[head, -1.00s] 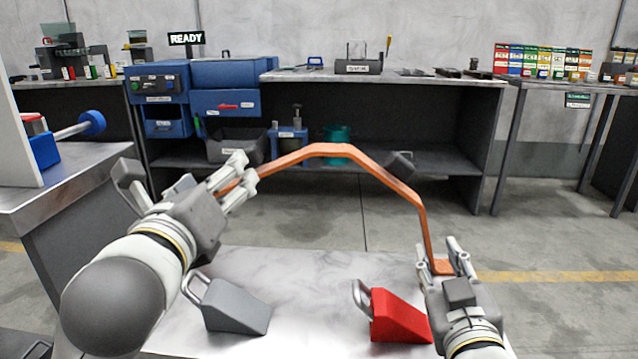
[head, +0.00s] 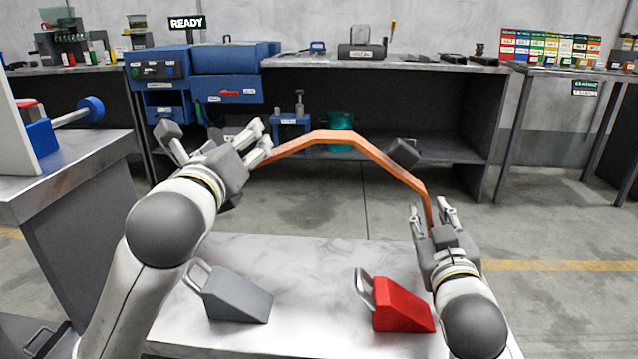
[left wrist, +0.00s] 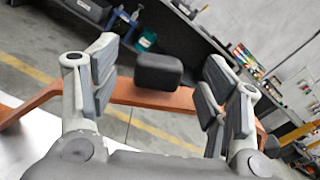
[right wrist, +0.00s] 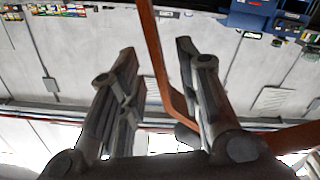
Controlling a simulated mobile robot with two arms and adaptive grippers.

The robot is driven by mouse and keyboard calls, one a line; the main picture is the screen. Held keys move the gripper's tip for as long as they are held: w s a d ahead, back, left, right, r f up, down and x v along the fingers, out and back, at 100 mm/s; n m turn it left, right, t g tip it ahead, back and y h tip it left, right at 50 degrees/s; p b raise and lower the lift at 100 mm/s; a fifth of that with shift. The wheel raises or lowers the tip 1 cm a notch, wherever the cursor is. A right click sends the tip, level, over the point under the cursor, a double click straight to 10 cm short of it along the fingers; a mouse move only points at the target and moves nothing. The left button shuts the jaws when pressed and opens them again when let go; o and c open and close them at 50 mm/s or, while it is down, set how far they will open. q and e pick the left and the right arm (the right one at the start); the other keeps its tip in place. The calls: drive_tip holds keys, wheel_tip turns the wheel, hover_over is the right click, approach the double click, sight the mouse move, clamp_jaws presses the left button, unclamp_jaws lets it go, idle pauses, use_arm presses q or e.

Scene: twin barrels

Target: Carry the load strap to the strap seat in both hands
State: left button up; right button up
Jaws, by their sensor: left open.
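The load strap looks like an orange angular arch (head: 335,136) spanning between my grippers above the far side of the pale bench. My left gripper (head: 262,143) is open at its left end; in the left wrist view the strap (left wrist: 150,97) crosses the space between the spread fingers, with a dark block (left wrist: 158,72) beside it. My right gripper (head: 432,208) is at the right leg; in the right wrist view the strap (right wrist: 152,45) runs between the fingers with gaps showing, so it looks open. The strap's lower ends are hidden. I cannot identify the strap seat.
A grey wedge (head: 237,298) and a red wedge (head: 400,305), both with handles, lie on the pale bench (head: 310,265). A dark shelved workbench (head: 420,110) stands behind. A metal-topped table (head: 75,170) is at left. Open floor (head: 560,220) lies at right.

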use_arm(q)
drive_tip(key=shift+w+d, duration=0.1)
drive_tip(key=shift+w, duration=1.5)
use_arm(e)
drive_tip(key=shift+w, duration=1.6)
use_arm(q)
drive_tip(key=c, duration=0.8)
use_arm(e)
clamp_jaws()
use_arm(q)
drive_tip(key=c, duration=0.7)
